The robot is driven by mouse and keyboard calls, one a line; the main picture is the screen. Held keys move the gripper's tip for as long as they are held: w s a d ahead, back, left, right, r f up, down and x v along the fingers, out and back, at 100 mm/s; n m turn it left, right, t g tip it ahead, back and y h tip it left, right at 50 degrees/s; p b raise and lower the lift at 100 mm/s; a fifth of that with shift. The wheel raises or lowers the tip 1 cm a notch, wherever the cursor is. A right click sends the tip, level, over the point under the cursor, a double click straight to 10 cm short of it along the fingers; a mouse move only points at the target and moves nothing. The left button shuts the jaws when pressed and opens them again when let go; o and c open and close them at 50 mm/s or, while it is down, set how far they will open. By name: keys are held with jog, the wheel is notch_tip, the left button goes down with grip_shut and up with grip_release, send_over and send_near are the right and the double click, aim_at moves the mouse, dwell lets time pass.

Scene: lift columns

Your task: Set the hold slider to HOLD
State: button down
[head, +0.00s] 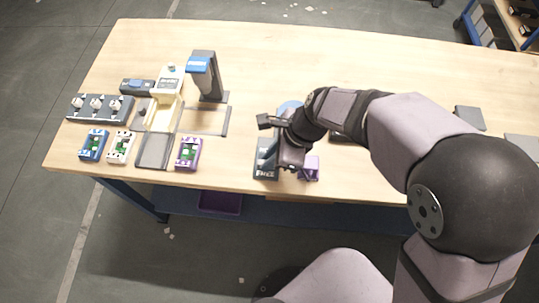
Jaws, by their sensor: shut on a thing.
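A dark grey-blue fixture (264,172) stands near the front edge of the table, with a small white label on its front that seems to read FREE. My gripper (289,160) is at its right side, pointing down. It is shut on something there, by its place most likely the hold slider. My wrist covers the fingertips and the slider, so the slider's exact position cannot be seen.
A purple block-like part (309,168) sits close to the right of my gripper. At left stand a column with a blue top (203,75), a dark rack (100,107), and blue (94,145), white (121,147) and purple (188,153) modules. The back of the table is clear.

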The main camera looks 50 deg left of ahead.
jog(key=shift+w+a+r+p, duration=0.2)
jog(key=shift+w+a+p, duration=0.2)
jog(key=shift+p, duration=0.1)
jog(key=shift+w+a+f+p, duration=0.1)
jog(key=shift+w+a+p, duration=0.25)
jog(key=shift+w+a, duration=0.35)
jog(key=c, duration=1.7)
grip_release()
jog(key=shift+w, duration=0.1)
jog(key=shift+b+v, duration=0.55)
jog(key=shift+v, duration=3.05)
